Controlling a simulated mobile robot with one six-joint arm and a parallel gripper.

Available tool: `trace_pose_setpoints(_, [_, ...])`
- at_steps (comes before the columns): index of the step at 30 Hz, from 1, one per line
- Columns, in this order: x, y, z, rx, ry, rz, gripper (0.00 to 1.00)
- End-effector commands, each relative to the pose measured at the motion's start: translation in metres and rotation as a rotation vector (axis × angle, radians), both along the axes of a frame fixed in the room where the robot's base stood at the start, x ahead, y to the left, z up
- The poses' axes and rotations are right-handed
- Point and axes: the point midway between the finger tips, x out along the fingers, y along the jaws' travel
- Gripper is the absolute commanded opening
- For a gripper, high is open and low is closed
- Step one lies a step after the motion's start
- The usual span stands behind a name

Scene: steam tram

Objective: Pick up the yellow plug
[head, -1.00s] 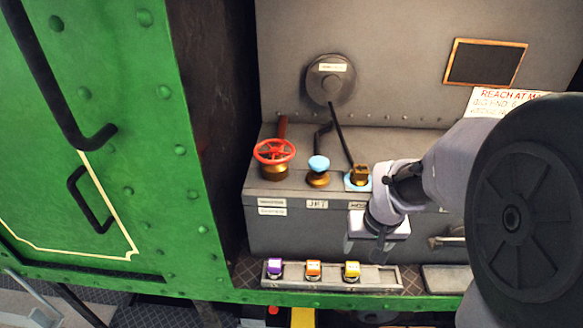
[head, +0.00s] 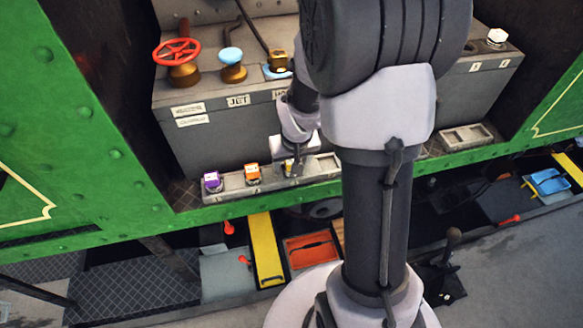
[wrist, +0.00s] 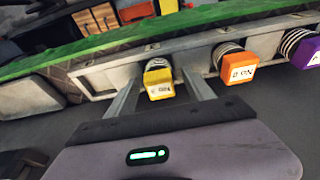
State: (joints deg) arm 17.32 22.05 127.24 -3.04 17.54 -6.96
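The yellow plug (wrist: 159,84) stands in the grey tray (wrist: 98,84), with a pale label on its cap and a ribbed collar. In the head view the yellow plug (head: 289,169) is partly hidden by my gripper (head: 291,163). In the wrist view my gripper (wrist: 160,76) is open, one finger on each side of the yellow plug, with small gaps beside it. An orange plug (wrist: 237,68) and a purple plug (wrist: 304,50) stand in the same row, to the right in the wrist view.
Behind the tray is a grey box (head: 215,135) with a red handwheel (head: 177,52) and a blue-topped knob (head: 231,59). A green ledge (head: 225,211) runs in front of the tray. My arm covers the middle right of the head view.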

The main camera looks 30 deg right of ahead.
Motion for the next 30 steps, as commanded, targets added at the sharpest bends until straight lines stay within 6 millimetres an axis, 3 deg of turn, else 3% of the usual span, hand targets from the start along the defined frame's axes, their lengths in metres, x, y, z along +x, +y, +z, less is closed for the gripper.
trace_pose_setpoints(1, [0.0, 0.0, 0.0, 0.0, 0.0, 0.0, 0.5])
trace_pose_setpoints(9, [0.0, 0.0, 0.0, 0.0, 0.0, 0.0, 0.0])
trace_pose_setpoints(21, [0.0, 0.0, 0.004, -0.001, -0.001, 0.001, 0.0])
trace_pose_setpoints(30, [-0.001, 0.0, 0.042, -0.001, -0.002, 0.0, 0.0])
